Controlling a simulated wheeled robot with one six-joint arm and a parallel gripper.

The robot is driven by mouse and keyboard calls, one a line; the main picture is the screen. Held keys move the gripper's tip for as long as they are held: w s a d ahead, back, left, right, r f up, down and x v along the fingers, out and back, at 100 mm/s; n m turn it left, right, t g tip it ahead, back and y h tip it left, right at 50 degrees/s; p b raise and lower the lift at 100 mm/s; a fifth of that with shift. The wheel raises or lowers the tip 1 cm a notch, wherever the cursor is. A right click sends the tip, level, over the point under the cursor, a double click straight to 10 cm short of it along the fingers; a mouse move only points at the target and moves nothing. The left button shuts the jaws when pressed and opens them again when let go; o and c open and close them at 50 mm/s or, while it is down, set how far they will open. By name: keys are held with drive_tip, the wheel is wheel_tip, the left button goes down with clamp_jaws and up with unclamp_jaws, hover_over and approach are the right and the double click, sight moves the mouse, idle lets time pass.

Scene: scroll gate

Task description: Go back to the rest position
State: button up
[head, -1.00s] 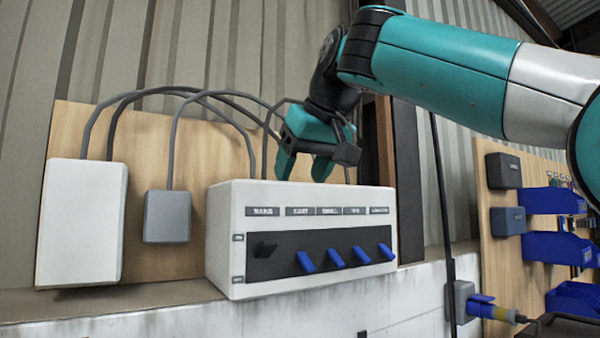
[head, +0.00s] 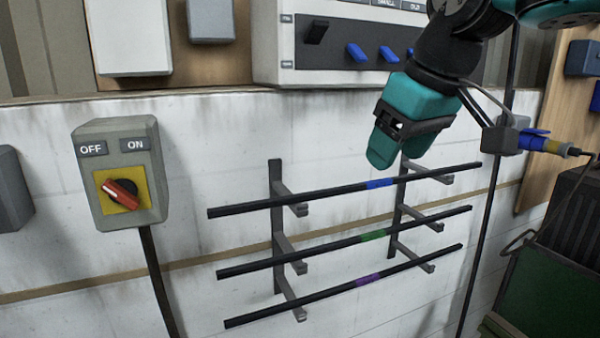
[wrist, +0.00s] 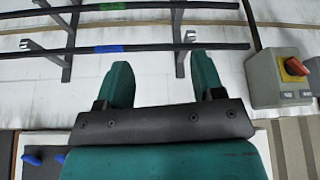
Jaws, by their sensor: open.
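My gripper (head: 388,152) is teal with a dark bracket. In the head view it is in front of the white wall, below the switch box and above the upper right part of the rod rack. In the wrist view my gripper (wrist: 165,80) shows two teal fingers spread apart with nothing between them. It is open and empty. In the head view its fingers overlap each other, so the gap is hidden there.
A rack holds three black rods with blue (head: 380,184), green (head: 373,236) and purple (head: 368,280) bands. An OFF/ON box (head: 120,172) with a red knob is at left. The switch box (head: 345,50) with blue levers is above. A green bin (head: 545,295) stands lower right.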

drive_tip(key=s+d+f+g+y+b, duration=0.1)
drive_tip(key=s+f+g+b, duration=0.1)
drive_tip(key=s+f, duration=0.7)
drive_tip(key=s+d+f+g+b, duration=0.1)
drive_tip(key=s+f+b, duration=0.4)
drive_tip(key=s+f, duration=0.5)
wheel_tip(320, 180, down, 5)
drive_tip(key=shift+f+g+y, duration=0.1)
drive_tip(key=shift+g+y, duration=0.3)
drive_tip(key=shift+g, duration=0.2)
